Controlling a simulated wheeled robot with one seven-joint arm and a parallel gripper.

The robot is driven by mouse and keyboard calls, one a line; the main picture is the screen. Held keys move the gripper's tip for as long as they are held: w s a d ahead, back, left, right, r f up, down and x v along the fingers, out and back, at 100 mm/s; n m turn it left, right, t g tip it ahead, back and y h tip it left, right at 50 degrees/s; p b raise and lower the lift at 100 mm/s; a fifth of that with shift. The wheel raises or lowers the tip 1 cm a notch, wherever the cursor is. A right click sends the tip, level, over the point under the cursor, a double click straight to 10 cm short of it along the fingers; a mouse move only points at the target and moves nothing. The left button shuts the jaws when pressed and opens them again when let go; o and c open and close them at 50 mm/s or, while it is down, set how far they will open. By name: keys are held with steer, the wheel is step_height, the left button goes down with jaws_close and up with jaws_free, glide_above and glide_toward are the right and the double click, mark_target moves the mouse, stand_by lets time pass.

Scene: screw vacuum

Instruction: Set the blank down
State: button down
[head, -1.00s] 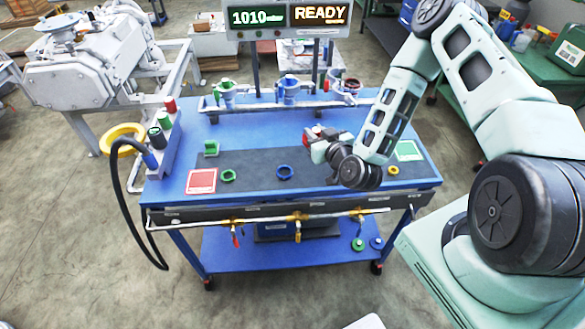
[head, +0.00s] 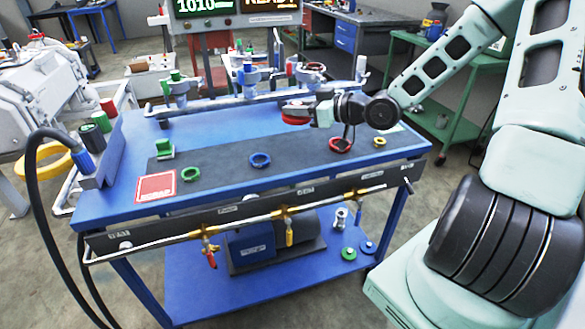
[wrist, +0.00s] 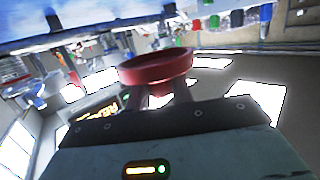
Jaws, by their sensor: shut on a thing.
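The blank, a red round dish-like piece (wrist: 157,70), sits between the two fingers of my gripper (wrist: 165,98) in the wrist view. In the head view its red edge (head: 294,119) shows under my gripper (head: 300,109). My gripper is shut on it and appears held above the blue bench (head: 235,125), behind the dark mat. A red ring (head: 341,145) lies on the mat just right of and nearer than my gripper. The blank's underside contact, if any, cannot be told.
A green ring (head: 190,174), a blue ring (head: 260,160) and a yellow ring (head: 379,142) lie on the dark mat (head: 225,169). A red square plate (head: 156,187) is at the left front. A pipe manifold with capped ports (head: 246,78) runs along the back.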

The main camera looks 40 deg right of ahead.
mark_target(300, 155)
steer(key=shift+s+d+f+b, duration=0.15)
steer(key=shift+f+b, duration=0.05)
steer(key=shift+f, duration=0.2)
steer(key=shift+s+d+f+b, duration=0.1)
steer(key=shift+s+f+b, duration=0.05)
steer(key=shift+f, duration=0.25)
step_height(300, 155, down, 9)
steer(key=shift+f+b, duration=0.1)
steer(key=shift+b, duration=0.75)
steer(key=shift+f, duration=0.2)
steer(key=c, duration=1.2)
jaws_free()
steer(key=shift+c, duration=0.2)
steer(key=shift+r, duration=0.1)
steer(key=shift+s+d+r, duration=0.1)
steer(key=shift+r, duration=0.05)
steer(key=p+v, duration=0.1)
steer(key=v, duration=1)
steer(key=shift+s+d+r, duration=0.1)
steer(key=shift+s+d, duration=0.15)
